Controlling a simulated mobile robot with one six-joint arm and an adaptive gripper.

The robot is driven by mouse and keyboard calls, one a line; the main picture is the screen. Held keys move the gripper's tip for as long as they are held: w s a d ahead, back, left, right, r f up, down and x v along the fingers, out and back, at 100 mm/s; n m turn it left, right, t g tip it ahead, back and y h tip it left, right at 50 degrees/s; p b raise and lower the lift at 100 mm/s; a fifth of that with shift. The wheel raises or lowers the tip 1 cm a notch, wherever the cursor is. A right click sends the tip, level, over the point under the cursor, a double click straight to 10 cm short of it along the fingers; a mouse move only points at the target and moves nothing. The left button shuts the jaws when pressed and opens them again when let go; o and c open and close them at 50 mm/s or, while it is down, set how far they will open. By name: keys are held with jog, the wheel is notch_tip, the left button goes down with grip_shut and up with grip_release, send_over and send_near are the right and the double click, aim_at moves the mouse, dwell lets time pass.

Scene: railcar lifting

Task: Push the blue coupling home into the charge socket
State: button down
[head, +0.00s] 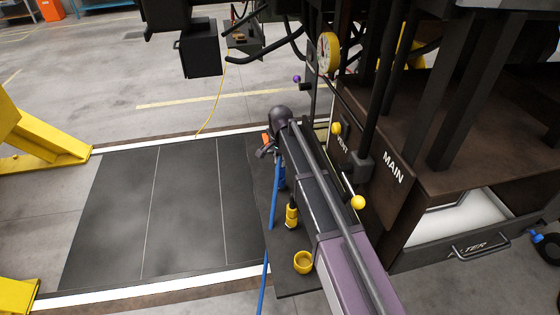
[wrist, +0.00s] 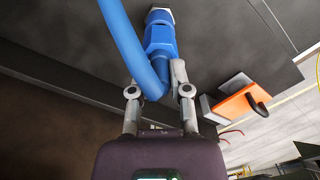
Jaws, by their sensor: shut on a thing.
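The blue coupling (wrist: 160,40) is in the wrist view at top centre, between the fingers of my gripper (wrist: 157,85), which is shut on it. Its far end lines up with and meets a pale metal hex fitting (wrist: 159,16) on a dark surface, which looks like the charge socket. I cannot tell how deep the coupling sits. A thick blue hose (wrist: 125,35) bends back from the coupling past the left finger. In the head view, the blue hose (head: 273,205) hangs beside my arm, and the arm hides most of the coupling and the socket.
Yellow-knobbed levers (head: 358,202) are on the MAIN panel (head: 388,195), with a gauge (head: 328,52) above. A yellow cup (head: 303,262) stands below on a dark plate. Dark floor panels (head: 185,210) at left are clear.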

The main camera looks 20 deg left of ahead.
jog(key=shift+f, duration=0.15)
jog(key=c, duration=0.5)
grip_release()
jog(key=shift+r, duration=0.2)
notch_tip(320, 180, up, 10)
jog(key=p, duration=1)
jog(key=shift+f, duration=0.2)
jog(key=shift+f, duration=0.1)
dwell(0.4)
